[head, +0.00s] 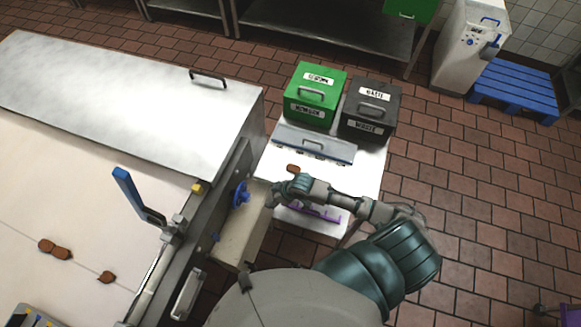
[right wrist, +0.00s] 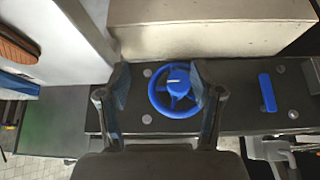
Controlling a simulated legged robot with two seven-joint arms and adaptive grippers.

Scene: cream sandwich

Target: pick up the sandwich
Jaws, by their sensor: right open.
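A small brown sandwich (head: 294,168) lies on the white table, just behind my right gripper (head: 276,193). It also shows cut off at the upper left of the right wrist view (right wrist: 14,44). My right gripper is open and empty, its fingers pointing left toward a blue handwheel (head: 240,194) on the machine's side. In the right wrist view the handwheel (right wrist: 174,91) appears between the two fingers (right wrist: 164,95); the distance to it is hard to tell. More brown pieces (head: 55,249) lie on the pale conveyor at left, with another one (head: 106,277) apart. My left gripper is not in view.
A green bin (head: 315,95) and a dark waste bin (head: 368,108) stand at the back of the white table (head: 362,180). A grey tray-like box (head: 313,144) lies before them. A beige box (head: 243,238) juts from the machine. A purple item (head: 318,213) lies near my forearm.

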